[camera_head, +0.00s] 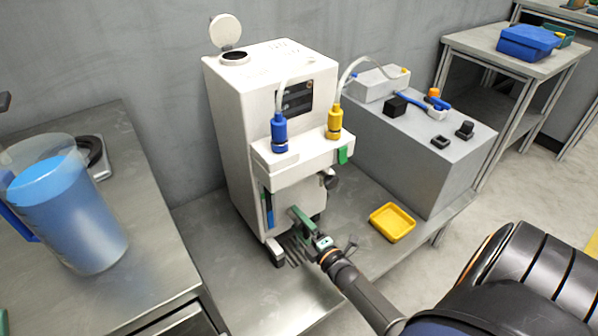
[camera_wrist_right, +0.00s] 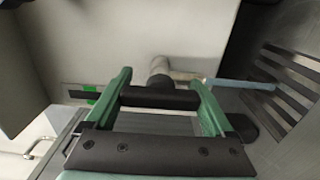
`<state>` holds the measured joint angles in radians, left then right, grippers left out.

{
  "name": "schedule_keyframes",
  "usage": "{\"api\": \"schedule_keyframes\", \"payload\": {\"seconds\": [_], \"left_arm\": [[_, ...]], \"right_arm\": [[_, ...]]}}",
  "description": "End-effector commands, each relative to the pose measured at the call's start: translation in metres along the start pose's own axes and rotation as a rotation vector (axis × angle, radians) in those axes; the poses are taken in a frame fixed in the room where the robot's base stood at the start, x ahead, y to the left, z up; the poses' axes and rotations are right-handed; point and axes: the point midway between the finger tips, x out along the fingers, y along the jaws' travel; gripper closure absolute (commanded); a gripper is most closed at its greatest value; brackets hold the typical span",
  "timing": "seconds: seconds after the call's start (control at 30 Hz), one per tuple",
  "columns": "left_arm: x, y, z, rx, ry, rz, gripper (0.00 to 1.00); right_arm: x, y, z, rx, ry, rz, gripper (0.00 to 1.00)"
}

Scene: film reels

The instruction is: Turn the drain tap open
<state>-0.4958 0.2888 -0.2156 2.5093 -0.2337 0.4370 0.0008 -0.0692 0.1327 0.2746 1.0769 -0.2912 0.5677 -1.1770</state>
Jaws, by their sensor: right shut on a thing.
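The white machine (camera_head: 225,120) stands on a metal bench. The drain tap is low on its front; my right gripper (camera_head: 303,226) hides it in the head view. In the right wrist view, the tap's black lever (camera_wrist_right: 160,98) lies crosswise between the two green fingers of my right gripper (camera_wrist_right: 163,98). A rounded dark hub (camera_wrist_right: 160,78) and a pale spout show just behind it. The right gripper is shut on the lever. How far the tap is turned cannot be told. My left gripper is not in view.
A yellow tray (camera_head: 393,222) lies on the bench to the right. A grey box (camera_head: 425,160) with small parts stands behind it. A dark slotted grate (camera_wrist_right: 290,85) is beside the tap. A jug of blue liquid (camera_head: 75,225) stands on the left table.

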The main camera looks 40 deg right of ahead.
Motion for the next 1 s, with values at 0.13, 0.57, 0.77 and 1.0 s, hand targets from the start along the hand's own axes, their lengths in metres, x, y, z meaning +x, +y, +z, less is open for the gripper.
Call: {"api": "schedule_keyframes", "payload": {"seconds": [0.13,0.57,0.77,1.0], "left_arm": [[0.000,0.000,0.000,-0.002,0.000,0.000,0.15],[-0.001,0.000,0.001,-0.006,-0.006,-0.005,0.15],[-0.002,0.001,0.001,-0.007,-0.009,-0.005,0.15],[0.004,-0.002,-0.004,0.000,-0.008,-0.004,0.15]], "right_arm": [[-0.001,-0.001,0.000,-0.012,0.000,-0.002,0.68],[-0.001,-0.001,0.000,-0.013,0.001,-0.003,0.00],[-0.001,-0.001,0.000,-0.011,0.000,-0.001,0.00],[-0.021,0.000,0.000,-0.010,0.000,-0.005,0.00]]}}
